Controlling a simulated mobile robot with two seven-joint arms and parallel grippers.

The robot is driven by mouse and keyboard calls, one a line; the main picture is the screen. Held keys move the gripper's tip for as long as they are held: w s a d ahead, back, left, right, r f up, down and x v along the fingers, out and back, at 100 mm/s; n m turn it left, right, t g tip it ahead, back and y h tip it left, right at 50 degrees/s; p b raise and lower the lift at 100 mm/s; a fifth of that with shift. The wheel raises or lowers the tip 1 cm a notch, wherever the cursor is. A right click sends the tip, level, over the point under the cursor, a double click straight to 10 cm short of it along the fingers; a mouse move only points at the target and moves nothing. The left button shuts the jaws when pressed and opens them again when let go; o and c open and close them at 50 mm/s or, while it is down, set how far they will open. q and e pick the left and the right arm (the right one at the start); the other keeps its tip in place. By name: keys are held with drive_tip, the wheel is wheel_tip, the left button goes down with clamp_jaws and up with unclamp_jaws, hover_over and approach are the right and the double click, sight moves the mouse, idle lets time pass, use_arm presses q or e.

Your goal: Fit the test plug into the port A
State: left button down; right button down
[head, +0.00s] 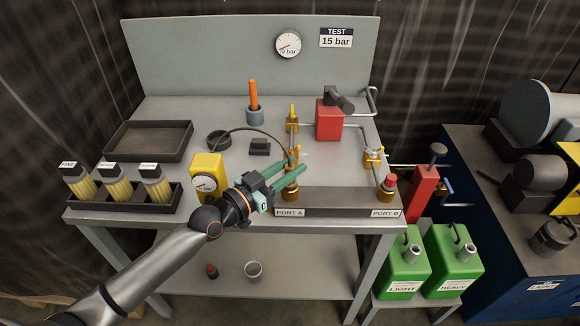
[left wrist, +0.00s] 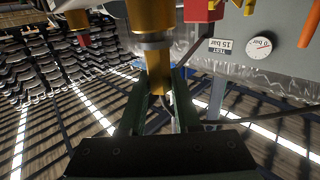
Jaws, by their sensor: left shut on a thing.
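My left gripper (head: 297,164) is shut on the test plug, a small brass piece, above port A. In the left wrist view the test plug (left wrist: 158,78) is between the two green fingers of the left gripper (left wrist: 158,88). It lines up with port A (left wrist: 150,15), a larger brass fitting with a grey collar. They appear to meet; I cannot tell how deep the plug sits. A dark hose (head: 240,130) arches toward the plug. My right gripper is not in view.
A yellow gauge box (head: 207,177) stands left of the gripper. Port B (head: 387,194) has a red cap. Brass valves and pipes (head: 292,118) rise behind port A, near a red block (head: 329,120). A rack of yellow-filled bottles (head: 120,192) is at the left.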

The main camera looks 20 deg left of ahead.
use_arm(q)
drive_tip(key=shift+f, duration=0.15)
drive_tip(key=c, duration=0.5)
unclamp_jaws()
drive_tip(key=shift+c, duration=0.2)
drive_tip(key=shift+s+a, duration=0.2)
drive_tip(key=shift+s, duration=0.15)
drive_tip(key=v, duration=1.1)
drive_tip(key=shift+s+a, duration=0.15)
drive_tip(key=shift+s, duration=0.2)
drive_tip(key=s+d+f+n+g+y+p, duration=0.2)
drive_tip(key=s+f+g+y+p, duration=0.1)
drive_tip(key=s+f, duration=0.4)
drive_tip(key=s+d+f+n+g+y+p, duration=0.1)
drive_tip(key=s+d+f+g+y+p, duration=0.1)
drive_tip(key=s+f, duration=0.6)
wheel_tip(320, 180, down, 5)
drive_tip(key=shift+d+r+n+g+y+p, duration=0.1)
drive_tip(key=shift+d+n+g+y+p, duration=0.35)
drive_tip(key=shift+g+y, duration=0.35)
